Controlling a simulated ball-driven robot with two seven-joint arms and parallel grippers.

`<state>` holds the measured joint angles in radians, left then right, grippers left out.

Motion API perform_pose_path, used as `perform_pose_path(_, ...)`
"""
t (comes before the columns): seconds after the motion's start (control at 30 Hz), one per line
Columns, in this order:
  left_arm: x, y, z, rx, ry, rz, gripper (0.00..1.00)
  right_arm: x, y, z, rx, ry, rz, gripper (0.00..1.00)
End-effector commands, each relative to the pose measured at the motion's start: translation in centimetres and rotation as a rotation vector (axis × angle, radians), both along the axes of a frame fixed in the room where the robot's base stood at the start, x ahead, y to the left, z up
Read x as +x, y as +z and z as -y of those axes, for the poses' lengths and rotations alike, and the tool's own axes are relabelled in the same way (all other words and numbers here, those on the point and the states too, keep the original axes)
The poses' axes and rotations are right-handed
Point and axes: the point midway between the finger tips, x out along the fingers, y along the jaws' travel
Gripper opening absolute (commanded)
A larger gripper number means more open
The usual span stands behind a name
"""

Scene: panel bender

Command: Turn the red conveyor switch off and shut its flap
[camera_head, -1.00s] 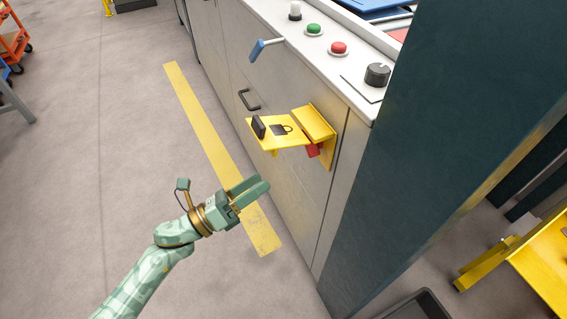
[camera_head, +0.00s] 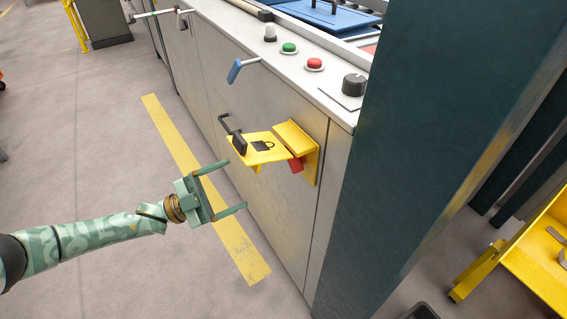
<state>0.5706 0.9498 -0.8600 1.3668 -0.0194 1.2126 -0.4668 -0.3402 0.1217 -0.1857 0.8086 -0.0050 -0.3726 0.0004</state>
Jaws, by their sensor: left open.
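The yellow flap (camera_head: 263,149) sticks out level from its yellow housing (camera_head: 307,146) on the cabinet front, so it is open. It carries a dark padlock mark and a dark block-like handle (camera_head: 239,144) at its outer end. The red switch (camera_head: 296,164) shows partly beneath the flap, at the housing; the rest is hidden, and I cannot tell its setting. My left gripper (camera_head: 236,187) is open and empty, its two fingers spread towards the cabinet. It is below and left of the flap, apart from it. My right gripper is not in view.
The grey cabinet (camera_head: 262,215) has a blue-handled lever (camera_head: 241,69) above the flap. A green button (camera_head: 289,48), a red button (camera_head: 315,64) and a black knob (camera_head: 354,84) sit on its top ledge. A dark teal post (camera_head: 425,130) stands right.

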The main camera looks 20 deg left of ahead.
Motion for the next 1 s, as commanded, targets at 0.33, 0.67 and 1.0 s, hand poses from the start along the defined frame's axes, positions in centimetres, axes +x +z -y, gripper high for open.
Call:
perform_pose_path(0.33, 5.1, 2.4, 6.8, -0.001, -0.002, 0.004, 0.82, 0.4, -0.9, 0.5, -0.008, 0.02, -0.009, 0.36)
perform_pose_path(0.67, 7.6, 3.8, 10.0, 0.002, 0.0, 0.003, 0.82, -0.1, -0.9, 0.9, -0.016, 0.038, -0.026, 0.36)
perform_pose_path(1.0, 7.7, 3.9, 10.1, 0.003, 0.0, 0.003, 0.71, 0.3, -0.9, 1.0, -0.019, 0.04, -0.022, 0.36)
